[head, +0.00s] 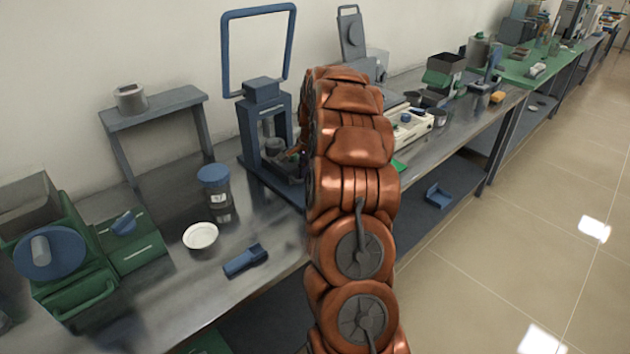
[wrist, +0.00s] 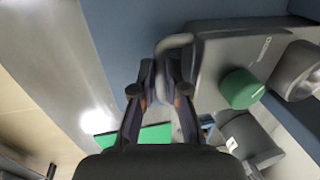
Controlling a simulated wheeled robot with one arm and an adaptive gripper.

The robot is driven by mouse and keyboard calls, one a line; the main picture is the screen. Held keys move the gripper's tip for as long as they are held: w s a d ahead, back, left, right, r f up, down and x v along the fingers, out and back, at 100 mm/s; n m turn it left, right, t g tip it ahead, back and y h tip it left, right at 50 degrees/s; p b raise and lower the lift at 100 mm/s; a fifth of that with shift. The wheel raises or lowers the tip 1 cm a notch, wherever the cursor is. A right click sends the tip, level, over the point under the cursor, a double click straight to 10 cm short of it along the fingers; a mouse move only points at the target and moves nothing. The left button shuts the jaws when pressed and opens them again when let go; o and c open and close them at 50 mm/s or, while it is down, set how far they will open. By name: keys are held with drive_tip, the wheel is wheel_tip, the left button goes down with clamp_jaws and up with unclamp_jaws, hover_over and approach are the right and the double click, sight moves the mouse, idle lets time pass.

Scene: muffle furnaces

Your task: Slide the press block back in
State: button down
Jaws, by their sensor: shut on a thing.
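The blue press (head: 255,125) stands on the metal bench in the head view, with a large loop handle (head: 224,50) rising behind it. In the wrist view my gripper (wrist: 160,76) is closed on a grey curved handle (wrist: 177,42) at the edge of a grey block (wrist: 222,52), which looks like the press block. A green round knob (wrist: 241,88) and a grey cylinder (wrist: 297,70) sit on or beside the block. Blue press surfaces (wrist: 130,30) lie next to it. In the head view my arm hides the gripper, the block and much of the press base.
A lidded jar (head: 215,185), a white dish (head: 200,236) and a small blue item (head: 246,260) stand left of the press. Green equipment (head: 75,250) fills the left end. A white device (head: 412,128) stands right of my arm. The floor at right is clear.

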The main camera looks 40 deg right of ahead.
sight(297, 166)
drive_tip(key=w, duration=0.3)
drive_tip(key=shift+w+d, duration=0.1)
drive_tip(key=shift+w, duration=0.3)
drive_tip(key=shift+w+r, duration=0.15)
drive_tip(key=shift+w, duration=0.15)
drive_tip(key=c, duration=1.2)
unclamp_jaws()
wheel_tip(297, 166, up, 12)
drive_tip(key=s, duration=0.2)
drive_tip(key=shift+s+f, duration=0.2)
